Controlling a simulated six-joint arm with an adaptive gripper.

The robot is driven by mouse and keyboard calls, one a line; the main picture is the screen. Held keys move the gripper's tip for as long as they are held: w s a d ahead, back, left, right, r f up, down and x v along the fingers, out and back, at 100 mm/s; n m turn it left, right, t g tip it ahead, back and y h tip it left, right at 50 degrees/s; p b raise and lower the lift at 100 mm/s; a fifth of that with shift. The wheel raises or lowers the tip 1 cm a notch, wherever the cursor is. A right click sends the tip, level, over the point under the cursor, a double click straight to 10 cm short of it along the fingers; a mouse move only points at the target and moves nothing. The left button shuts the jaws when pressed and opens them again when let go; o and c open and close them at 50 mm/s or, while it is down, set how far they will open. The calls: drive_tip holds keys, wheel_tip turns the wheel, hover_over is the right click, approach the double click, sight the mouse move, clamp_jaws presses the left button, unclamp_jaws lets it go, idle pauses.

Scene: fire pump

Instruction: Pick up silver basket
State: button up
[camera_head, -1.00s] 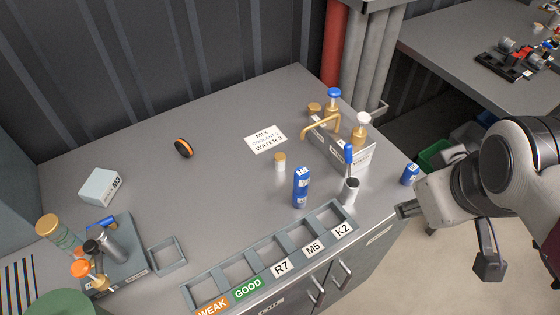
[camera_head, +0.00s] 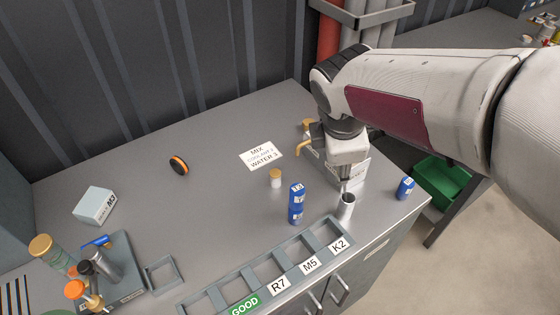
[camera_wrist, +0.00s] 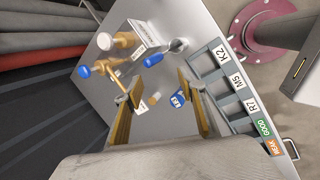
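I see no plainly basket-shaped silver thing. A small silver cup (camera_head: 346,206) stands upright on the grey bench, behind the K2 slot of the rack. It also shows in the wrist view (camera_wrist: 179,45), with a blue handle (camera_wrist: 153,60) beside it; I cannot tell whether they are joined. In the head view my gripper hides the blue handle. My gripper (camera_head: 345,184) points down just above the cup, in front of the valve block. In the wrist view its two fingers are apart (camera_wrist: 159,86) with nothing held between them.
The slotted rack (camera_head: 183,309) runs along the bench's front edge. The valve block (camera_wrist: 146,35) with taps is close behind.

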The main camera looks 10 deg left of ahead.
drive_tip(key=w+a+f+n, duration=0.3)
drive_tip(key=a+f+n, duration=0.25)
drive_tip(key=a, duration=0.25)
drive_tip(key=n, duration=0.7)
hover_over(274, 174)
drive_tip(key=s, duration=0.3)
wheel_tip(274, 174, down, 5)
drive_tip(key=shift+a+f+m, duration=0.15)
drive_tip(key=shift+a+m, duration=0.1)
drive_tip(key=shift+a, duration=0.05)
drive_tip(key=shift+h, duration=0.3)
drive_tip(key=shift+x, duration=1.3)
drive_tip(key=shift+f, duration=0.1)
drive_tip(key=shift+w+x, duration=0.15)
drive_tip(key=shift+x, duration=1.1)
drive_tip(key=shift+w+x, duration=0.15)
drive_tip(key=shift+x, duration=1.15)
drive_tip(key=c, duration=1)
